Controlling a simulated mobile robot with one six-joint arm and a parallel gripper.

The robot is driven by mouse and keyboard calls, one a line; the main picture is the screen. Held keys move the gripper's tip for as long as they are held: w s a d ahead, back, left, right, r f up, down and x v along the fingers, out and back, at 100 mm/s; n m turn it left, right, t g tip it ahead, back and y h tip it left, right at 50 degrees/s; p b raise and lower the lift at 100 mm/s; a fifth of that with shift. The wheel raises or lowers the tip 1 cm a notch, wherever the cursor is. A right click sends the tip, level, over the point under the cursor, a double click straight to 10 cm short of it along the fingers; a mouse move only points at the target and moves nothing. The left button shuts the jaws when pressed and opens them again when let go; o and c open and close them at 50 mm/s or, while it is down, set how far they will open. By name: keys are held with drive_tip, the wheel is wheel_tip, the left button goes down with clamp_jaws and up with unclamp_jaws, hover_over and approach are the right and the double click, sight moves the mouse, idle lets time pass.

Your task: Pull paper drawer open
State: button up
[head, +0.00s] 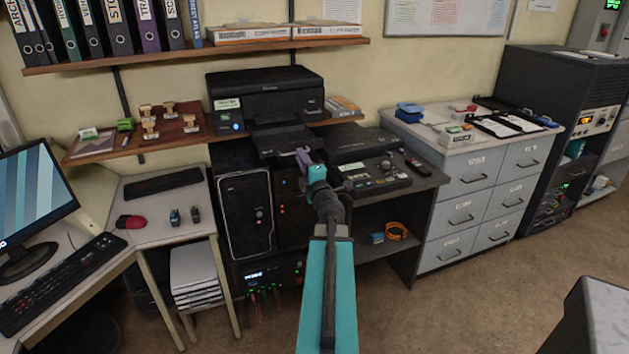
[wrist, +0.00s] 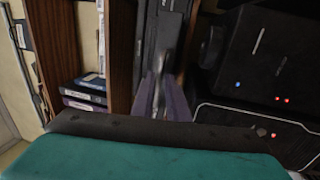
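A black printer (head: 265,90) stands on the brown shelf in the head view. Its dark lower front, with a tray part (head: 275,138) sticking out, faces me; I cannot make out a separate drawer edge or handle there. My gripper (head: 303,158) has purple fingers and is just in front of and below this tray part. In the wrist view my gripper (wrist: 161,88) points at dark, narrow panels, with a pale blurred strip between or just beyond the fingertips. I cannot tell whether the fingers touch or grip it.
A black computer tower (head: 247,212) stands below the printer. A dark desk with a control panel (head: 375,177) is to the right, and stamps stand on the shelf (head: 125,146) to the left. Grey drawer cabinets (head: 475,190) are farther right. The floor in front is clear.

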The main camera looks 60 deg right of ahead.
drive_tip(key=p+v, duration=0.2)
drive_tip(key=v, duration=0.2)
drive_tip(key=shift+r, duration=0.1)
drive_tip(key=shift+p, duration=1.25)
drive_tip(key=p, duration=0.4)
drive_tip(key=shift+s+a, duration=0.1)
drive_tip(key=shift+s, duration=0.05)
drive_tip(key=p, duration=0.5)
drive_tip(key=shift+s+a+f+p, duration=0.2)
drive_tip(key=shift+s+a+p, duration=0.05)
drive_tip(key=shift+s+p, duration=0.15)
drive_tip(key=p+v, duration=0.1)
drive_tip(key=p, duration=0.4)
drive_tip(key=shift+s+a+p, duration=0.2)
drive_tip(key=shift+s+p, duration=0.05)
drive_tip(key=shift+p, duration=0.1)
